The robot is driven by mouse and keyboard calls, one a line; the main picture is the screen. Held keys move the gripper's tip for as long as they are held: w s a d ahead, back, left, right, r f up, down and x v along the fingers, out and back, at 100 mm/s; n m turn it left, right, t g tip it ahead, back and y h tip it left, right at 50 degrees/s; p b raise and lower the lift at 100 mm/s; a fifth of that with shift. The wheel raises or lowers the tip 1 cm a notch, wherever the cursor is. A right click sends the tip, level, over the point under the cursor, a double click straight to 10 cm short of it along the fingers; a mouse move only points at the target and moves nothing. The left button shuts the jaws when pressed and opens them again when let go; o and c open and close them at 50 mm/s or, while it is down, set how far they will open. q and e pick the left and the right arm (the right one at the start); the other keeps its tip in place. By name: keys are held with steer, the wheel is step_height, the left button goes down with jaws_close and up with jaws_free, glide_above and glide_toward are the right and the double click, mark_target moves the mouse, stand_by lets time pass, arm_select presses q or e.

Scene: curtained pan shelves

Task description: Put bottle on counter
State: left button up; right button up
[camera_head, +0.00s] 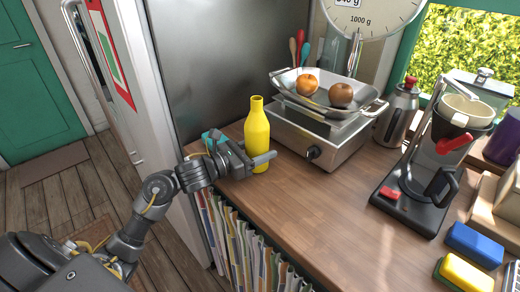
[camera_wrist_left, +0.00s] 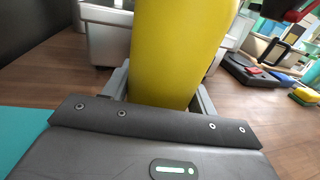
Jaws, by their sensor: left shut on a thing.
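The yellow bottle (camera_head: 257,127) stands upright at the left end of the wooden counter (camera_head: 320,190). My left gripper (camera_head: 259,163) is shut on the lower part of the bottle. In the left wrist view the bottle (camera_wrist_left: 180,50) fills the upper middle, between the fingers of my left gripper (camera_wrist_left: 163,95). The bottle's base is mostly hidden by the gripper, so I cannot tell for sure whether it touches the counter (camera_wrist_left: 290,135). My right gripper is not in view.
A teal thing (camera_head: 212,136) lies behind my left gripper. A scale (camera_head: 315,135) with two fruits in its pan stands right of the bottle. A kettle (camera_head: 397,112), a coffee maker (camera_head: 425,175) and sponges (camera_head: 474,244) stand farther right. The counter's front middle is clear.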

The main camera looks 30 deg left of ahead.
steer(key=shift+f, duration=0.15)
arm_select(q)
steer(key=o, duration=1.3)
steer(key=shift+o, duration=0.3)
steer(key=shift+f, duration=0.1)
steer(key=shift+s+a+f+b, duration=0.15)
steer(key=shift+s+a+b, duration=0.05)
steer(key=shift+s+b, duration=0.15)
steer(key=b+v, duration=0.2)
steer(key=v, duration=0.7)
steer(key=shift+b, duration=0.3)
steer(key=shift+s+a, duration=0.25)
steer(key=shift+s, duration=0.15)
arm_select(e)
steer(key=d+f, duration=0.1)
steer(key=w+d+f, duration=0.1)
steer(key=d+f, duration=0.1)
